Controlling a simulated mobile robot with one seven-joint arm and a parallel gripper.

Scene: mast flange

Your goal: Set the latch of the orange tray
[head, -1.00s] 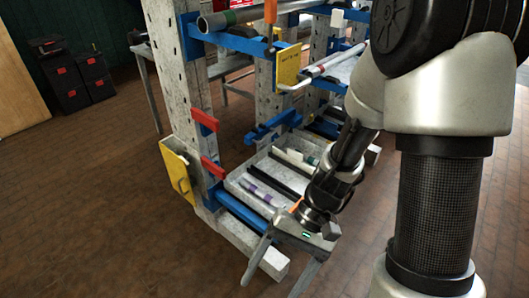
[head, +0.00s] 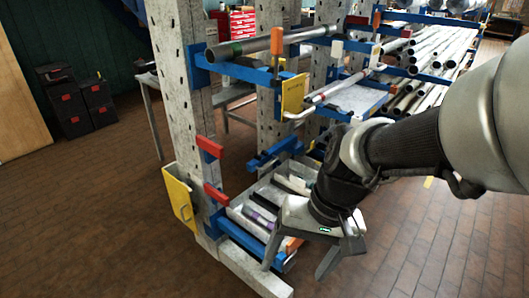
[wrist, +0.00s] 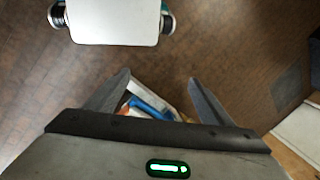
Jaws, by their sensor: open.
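My gripper (head: 297,272) is open and empty, its two fingers spread in front of the rack's low level; it also shows in the wrist view (wrist: 158,76). A low grey tray (head: 236,214) with dark and pale bars in it sits behind and left of it. A small orange part (head: 293,244) shows partly hidden behind my gripper; I cannot tell if it is the tray's latch. A blue bar (wrist: 150,104) shows beyond and between the fingers in the wrist view. A separate upright orange piece (head: 277,41) stands on the upper blue arm. No wholly orange tray is clear.
A perforated grey post (head: 183,80) carries red stops (head: 209,147) and a yellow holder (head: 180,200). A grey pipe (head: 255,43) and a yellow plate (head: 293,92) are above. Pipes lie at back right (head: 430,60). The front floor is clear.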

